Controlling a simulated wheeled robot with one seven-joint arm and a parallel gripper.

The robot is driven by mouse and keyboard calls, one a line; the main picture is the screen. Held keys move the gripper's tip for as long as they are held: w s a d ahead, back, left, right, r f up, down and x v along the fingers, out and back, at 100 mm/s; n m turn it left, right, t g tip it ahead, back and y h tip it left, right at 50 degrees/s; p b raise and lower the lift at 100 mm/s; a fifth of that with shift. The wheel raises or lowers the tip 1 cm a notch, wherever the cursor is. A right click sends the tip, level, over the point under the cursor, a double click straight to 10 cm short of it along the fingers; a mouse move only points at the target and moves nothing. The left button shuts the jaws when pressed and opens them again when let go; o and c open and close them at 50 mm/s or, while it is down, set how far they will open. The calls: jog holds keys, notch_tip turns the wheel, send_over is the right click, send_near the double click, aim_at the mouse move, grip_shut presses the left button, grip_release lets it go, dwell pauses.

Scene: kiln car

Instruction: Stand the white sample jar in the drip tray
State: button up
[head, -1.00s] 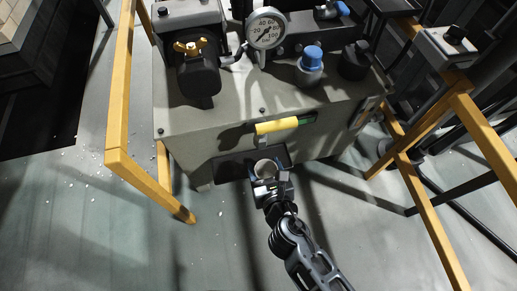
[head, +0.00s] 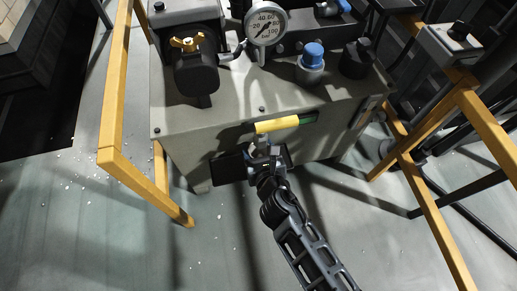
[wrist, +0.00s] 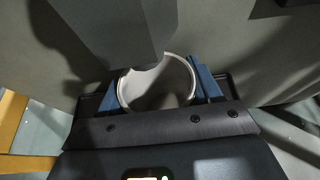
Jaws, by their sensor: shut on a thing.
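The white sample jar (wrist: 172,92) shows in the wrist view as an open round rim, upright or nearly so, between the two blue fingers of my gripper (wrist: 158,88). My gripper (head: 267,158) is shut on it. In the head view my gripper hides most or all of the jar. The black drip tray (head: 228,168) lies low at the foot of the grey tank, and my gripper is over its middle. Its dark edges show on both sides of the jar in the wrist view. I cannot tell whether the jar's base touches the tray.
A grey block (wrist: 115,30) overhangs part of the jar's mouth in the wrist view. The grey tank (head: 205,135) stands right behind, with a yellow part (head: 277,125) above my gripper. Yellow frames (head: 150,178) stand left and right. The floor in front is open.

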jog(key=shift+f, duration=0.15)
jog(key=o, duration=1.1)
jog(key=shift+s+d+r, duration=0.1)
jog(key=shift+s+r, duration=0.15)
jog(key=shift+r, duration=0.05)
jog(key=p+v, duration=0.4)
jog(key=v, duration=0.7)
jog(key=shift+s, duration=0.25)
